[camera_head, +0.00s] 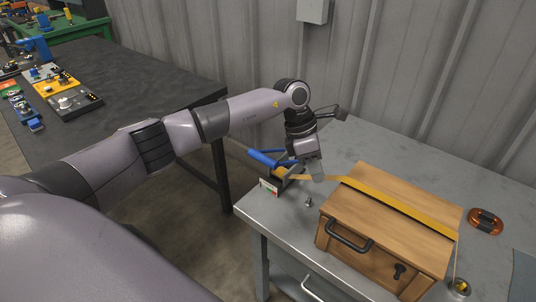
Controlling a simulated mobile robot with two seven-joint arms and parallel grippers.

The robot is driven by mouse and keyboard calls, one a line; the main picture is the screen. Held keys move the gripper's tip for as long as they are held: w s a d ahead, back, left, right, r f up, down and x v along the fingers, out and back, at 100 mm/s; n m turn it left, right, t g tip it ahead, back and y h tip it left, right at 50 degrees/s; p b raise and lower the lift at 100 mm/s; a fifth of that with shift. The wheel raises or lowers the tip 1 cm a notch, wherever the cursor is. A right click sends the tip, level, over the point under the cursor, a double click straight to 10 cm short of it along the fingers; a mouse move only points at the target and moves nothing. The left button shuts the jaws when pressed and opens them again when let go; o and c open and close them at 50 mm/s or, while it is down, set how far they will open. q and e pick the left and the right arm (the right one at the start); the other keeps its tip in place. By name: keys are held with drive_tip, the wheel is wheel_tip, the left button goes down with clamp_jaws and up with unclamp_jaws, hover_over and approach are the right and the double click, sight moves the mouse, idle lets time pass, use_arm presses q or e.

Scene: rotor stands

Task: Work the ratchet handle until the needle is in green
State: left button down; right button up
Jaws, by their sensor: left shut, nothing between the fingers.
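The ratchet (284,172) sits on the left end of the grey metal table. Its blue handle (263,158) points up and left, past the table's edge. A small white gauge (268,187) with red and green marks faces me at the ratchet's front; its needle is too small to read. A yellow strap (400,208) runs from the ratchet over a wooden chest. My right gripper is out of view.
The wooden chest (345,205) with dark handles fills the table's middle. A small metal piece (308,202) lies left of it. An orange-brown object (485,221) and a round item (459,287) lie to the right. A dark workbench (140,80) stands at left; a corrugated wall stands behind.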

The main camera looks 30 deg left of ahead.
use_arm(q)
drive_tip(key=a+r+y, duration=0.2)
drive_tip(key=a, duration=0.2)
drive_tip(key=w+a+r+y, duration=0.1)
drive_tip(key=a+r, duration=0.1)
drive_tip(key=a, duration=0.3)
drive_tip(key=a+r+g+y, duration=0.1)
drive_tip(key=a+r+y, duration=0.1)
drive_tip(key=a, duration=0.3)
drive_tip(key=shift+w+a+r+n+y, duration=0.1)
drive_tip(key=shift+w+a+n+y, duration=0.05)
drive_tip(key=shift+w+n+y, duration=0.15)
drive_tip(key=f+b, duration=0.3)
drive_tip(key=f, duration=0.1)
drive_tip(key=f+b, duration=0.2)
drive_tip(key=f, duration=0.1)
drive_tip(key=shift+s+a+b, duration=0.25)
drive_tip(key=shift+b, duration=0.1)
drive_tip(key=shift+f, duration=0.1)
